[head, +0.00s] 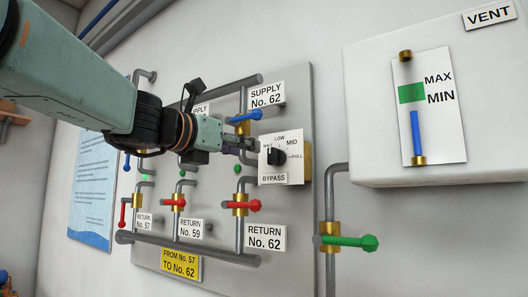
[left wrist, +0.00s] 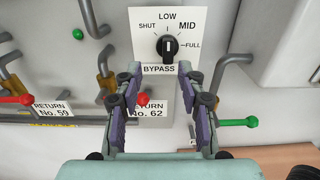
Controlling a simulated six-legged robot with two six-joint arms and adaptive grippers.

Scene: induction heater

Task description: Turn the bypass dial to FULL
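The bypass dial is a black knob (head: 276,157) on a white plate marked SHUT, LOW, MID and FULL, with BYPASS below. In the left wrist view the knob (left wrist: 168,47) shows face on, with a pale mark on its upright grip bar; I cannot tell which label it points to. FULL (left wrist: 193,45) is at its right. My left gripper (head: 246,148) is just left of the dial plate in the head view. In the left wrist view its fingers (left wrist: 159,69) are apart and empty, with the knob centred just beyond the tips. My right gripper is not in view.
The grey panel carries pipes, a blue SUPPLY No. 62 valve handle (head: 245,117) and a red RETURN No. 62 handle (head: 243,206) near the gripper. A green valve handle (head: 350,242) sticks out at lower right. A white VENT box (head: 440,110) juts out on the right.

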